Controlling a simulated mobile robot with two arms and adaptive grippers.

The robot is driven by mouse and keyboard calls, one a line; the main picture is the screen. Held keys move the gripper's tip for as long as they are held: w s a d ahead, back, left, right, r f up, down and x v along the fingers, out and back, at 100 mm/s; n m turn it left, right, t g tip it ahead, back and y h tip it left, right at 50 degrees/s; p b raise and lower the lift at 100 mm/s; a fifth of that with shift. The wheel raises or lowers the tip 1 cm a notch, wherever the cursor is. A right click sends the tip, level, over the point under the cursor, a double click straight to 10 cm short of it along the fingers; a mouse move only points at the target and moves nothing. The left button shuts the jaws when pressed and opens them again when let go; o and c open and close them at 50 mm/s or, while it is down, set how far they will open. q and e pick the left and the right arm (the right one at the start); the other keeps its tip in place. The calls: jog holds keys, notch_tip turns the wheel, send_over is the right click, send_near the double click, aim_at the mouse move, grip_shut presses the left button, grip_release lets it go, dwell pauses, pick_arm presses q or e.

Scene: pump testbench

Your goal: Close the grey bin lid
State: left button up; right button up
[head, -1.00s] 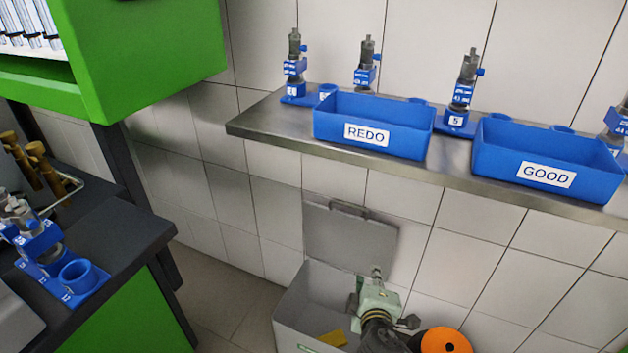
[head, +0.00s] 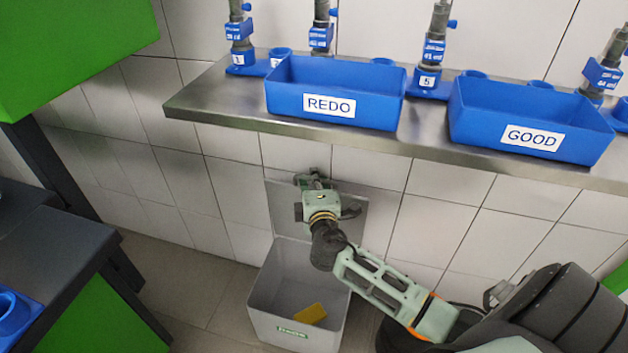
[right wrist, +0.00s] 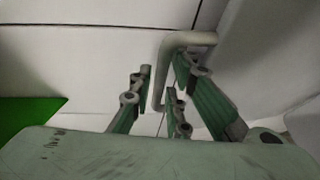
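The grey bin (head: 262,300) stands on the floor below the shelf. Its grey lid (head: 352,215) is open, upright against the tiled wall behind the bin. My right gripper (head: 313,178) is at the upper edge of the lid and covers part of it. In the right wrist view, the gripper's fingers (right wrist: 168,88) are spread, with the lid's bent grey handle (right wrist: 186,38) reaching in between them. The fingers do not look closed on it. The handle is hidden by the gripper in the head view. My left gripper is not in view.
A yellow piece (head: 310,313) lies in the bin. The metal shelf (head: 215,100) above carries the blue REDO bin (head: 285,95), the blue GOOD bin (head: 480,125) and several pumps; its front edge is close above the gripper. A dark-topped green bench (head: 60,240) stands at left.

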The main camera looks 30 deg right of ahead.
jog(key=shift+w, duration=0.1)
grip_shut()
dwell(0.6)
